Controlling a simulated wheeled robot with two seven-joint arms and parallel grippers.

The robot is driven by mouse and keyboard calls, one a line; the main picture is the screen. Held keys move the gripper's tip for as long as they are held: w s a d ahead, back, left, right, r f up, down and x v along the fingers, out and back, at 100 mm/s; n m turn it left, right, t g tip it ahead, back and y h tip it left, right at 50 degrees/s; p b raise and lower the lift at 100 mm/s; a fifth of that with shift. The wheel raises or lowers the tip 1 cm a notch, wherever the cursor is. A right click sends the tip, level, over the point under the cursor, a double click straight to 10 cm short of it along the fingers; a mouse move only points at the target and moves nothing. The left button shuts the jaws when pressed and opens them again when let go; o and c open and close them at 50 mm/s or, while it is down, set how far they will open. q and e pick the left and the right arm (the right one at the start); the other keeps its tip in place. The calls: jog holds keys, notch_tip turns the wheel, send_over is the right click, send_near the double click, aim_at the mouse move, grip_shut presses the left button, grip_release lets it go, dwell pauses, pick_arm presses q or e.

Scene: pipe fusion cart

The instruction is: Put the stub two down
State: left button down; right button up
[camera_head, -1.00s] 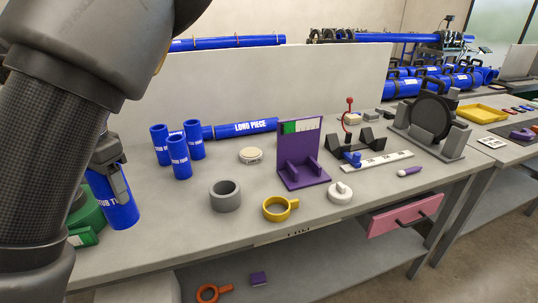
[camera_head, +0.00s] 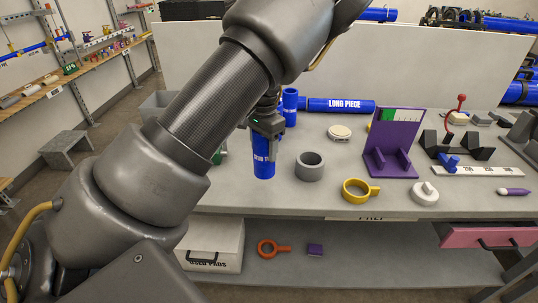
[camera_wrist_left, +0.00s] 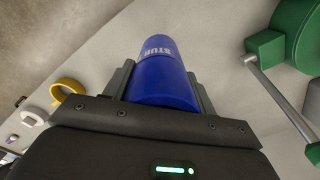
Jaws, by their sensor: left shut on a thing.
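My left gripper (camera_head: 266,132) is shut on a blue stub (camera_head: 263,165), which hangs upright below the fingers just left of the grey ring. In the left wrist view the stub (camera_wrist_left: 160,78) sits between the two fingers (camera_wrist_left: 159,88), with "STUB" showing on it; the number cannot be read. I cannot tell whether its lower end touches the bench or is just above it. My right gripper is not in view.
The grey ring (camera_head: 310,166), yellow ring (camera_head: 357,190) and purple stand (camera_head: 396,150) are on the bench (camera_head: 300,196). The long piece (camera_head: 340,105) lies behind. A green tool (camera_wrist_left: 290,45) lies beside the gripper in the wrist view.

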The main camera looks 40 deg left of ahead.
pick_arm(q)
jog(key=shift+w+d+f, duration=0.1)
jog(key=shift+w+f, duration=0.2)
jog(key=shift+f, duration=0.05)
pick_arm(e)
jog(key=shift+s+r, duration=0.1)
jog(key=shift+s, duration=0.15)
pick_arm(q)
jog(key=shift+f, duration=0.1)
jog(key=shift+w+d+f, duration=0.15)
jog(key=shift+w+f, duration=0.1)
jog(key=shift+f, duration=0.05)
notch_tip(320, 180, down, 3)
jog(key=shift+w+f+p, duration=0.1)
jog(key=shift+w+p, duration=0.05)
jog(key=shift+p, duration=0.25)
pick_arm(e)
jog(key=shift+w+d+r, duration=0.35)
